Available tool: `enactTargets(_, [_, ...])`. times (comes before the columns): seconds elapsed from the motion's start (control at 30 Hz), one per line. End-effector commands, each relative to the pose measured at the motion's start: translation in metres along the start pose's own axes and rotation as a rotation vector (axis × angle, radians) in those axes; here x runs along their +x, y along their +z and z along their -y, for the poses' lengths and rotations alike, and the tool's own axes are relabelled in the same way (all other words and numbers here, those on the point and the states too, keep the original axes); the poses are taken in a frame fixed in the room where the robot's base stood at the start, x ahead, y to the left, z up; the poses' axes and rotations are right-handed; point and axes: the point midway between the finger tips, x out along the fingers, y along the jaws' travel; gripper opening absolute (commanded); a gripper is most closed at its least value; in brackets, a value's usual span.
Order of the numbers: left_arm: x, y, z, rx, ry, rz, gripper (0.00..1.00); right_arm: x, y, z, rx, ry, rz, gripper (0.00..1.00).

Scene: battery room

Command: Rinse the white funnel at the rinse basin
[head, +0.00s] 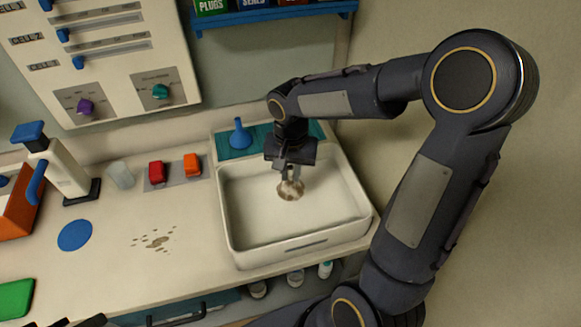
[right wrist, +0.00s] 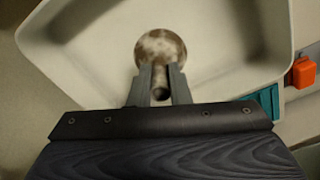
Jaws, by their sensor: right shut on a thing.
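The white funnel (head: 290,190), blotched with brown stains, hangs over the inside of the white rinse basin (head: 232,228). My right gripper (head: 289,174) is shut on it from above. In the right wrist view, the funnel's round stained mouth (right wrist: 160,45) shows beyond the fingers, and its stem sits between the fingertips (right wrist: 160,92). The basin (right wrist: 75,55) lies behind it, and no water shows there. A small dark part at the bottom left edge of the head view may be my left gripper (head: 88,321); its fingers cannot be made out.
A blue funnel (head: 240,135) stands on a teal mat (head: 262,137) behind the basin. Red (head: 156,171) and orange (head: 192,164) blocks and a clear cup (head: 121,175) stand left of it. Brown spots (head: 157,241) mark the counter. Small bottles stand below the basin.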

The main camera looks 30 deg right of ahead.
Motion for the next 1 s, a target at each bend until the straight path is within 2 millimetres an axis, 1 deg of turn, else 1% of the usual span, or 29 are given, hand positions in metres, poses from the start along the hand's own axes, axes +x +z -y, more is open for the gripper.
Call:
enactTargets(0.03, [0.007, 0.003, 0.003, 0.0, 0.0, 0.0, 0.36, 0.01, 0.0, 0.0, 0.0, 0.0, 0.001, 0.0])
enactTargets(0.6, [0.041, 0.021, 0.019, 0.0, 0.0, 0.0, 0.36, 0.067, 0.0, 0.0, 0.0, 0.001, 0.001, 0.0])
enactTargets(0.8, [0.051, 0.026, 0.024, 0.0, 0.0, 0.0, 0.36, 0.083, 0.0, 0.0, 0.0, 0.001, 0.001, 0.0])
enactTargets(1.0, [0.056, 0.028, 0.026, 0.0, 0.0, 0.0, 0.36, 0.092, 0.0, 0.0, -0.001, 0.0, 0.0, 0.0])
